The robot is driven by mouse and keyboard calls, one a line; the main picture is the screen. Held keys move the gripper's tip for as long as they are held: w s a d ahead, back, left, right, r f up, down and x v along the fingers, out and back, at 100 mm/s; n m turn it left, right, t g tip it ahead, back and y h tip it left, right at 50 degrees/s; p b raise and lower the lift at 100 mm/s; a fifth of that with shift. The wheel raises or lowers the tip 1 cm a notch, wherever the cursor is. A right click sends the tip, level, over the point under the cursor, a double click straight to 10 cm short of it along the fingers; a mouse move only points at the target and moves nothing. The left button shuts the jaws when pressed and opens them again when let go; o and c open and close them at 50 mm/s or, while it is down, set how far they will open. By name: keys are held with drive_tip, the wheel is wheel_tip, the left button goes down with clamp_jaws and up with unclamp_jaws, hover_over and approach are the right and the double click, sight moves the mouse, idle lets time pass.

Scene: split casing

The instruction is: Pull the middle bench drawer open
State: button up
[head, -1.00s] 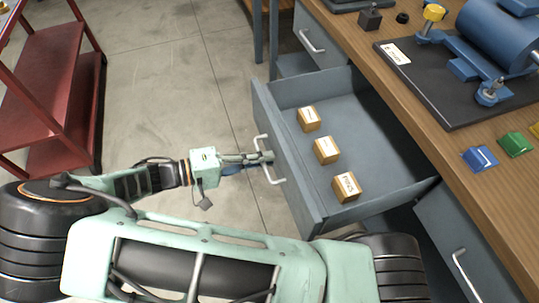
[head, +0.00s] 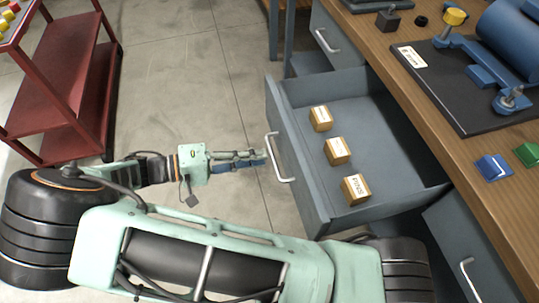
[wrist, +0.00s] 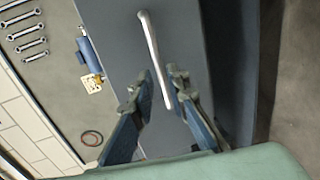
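The middle bench drawer (head: 304,190) is grey-blue and stands pulled well out from the bench, its inside showing in the head view. Three small labelled tan boxes (head: 338,151) lie in it in a row. Its pale bar handle (head: 285,180) is on the front panel and also shows in the wrist view (wrist: 150,40). My gripper (head: 264,158) is just left of the handle, with a small gap in the head view. In the wrist view its two fingers (wrist: 160,76) are apart, one on each side of the handle's line, and hold nothing.
The wooden bench top (head: 450,150) carries a blue machine on a black mat (head: 425,65) and small coloured blocks. Other drawers (head: 465,240) flank the open one. A red shelf cart (head: 75,85) stands at left. Bare floor (head: 190,70) lies between cart and bench.

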drive_tip(key=v, duration=0.7)
drive_tip(key=shift+a, duration=0.15)
idle(0.3)
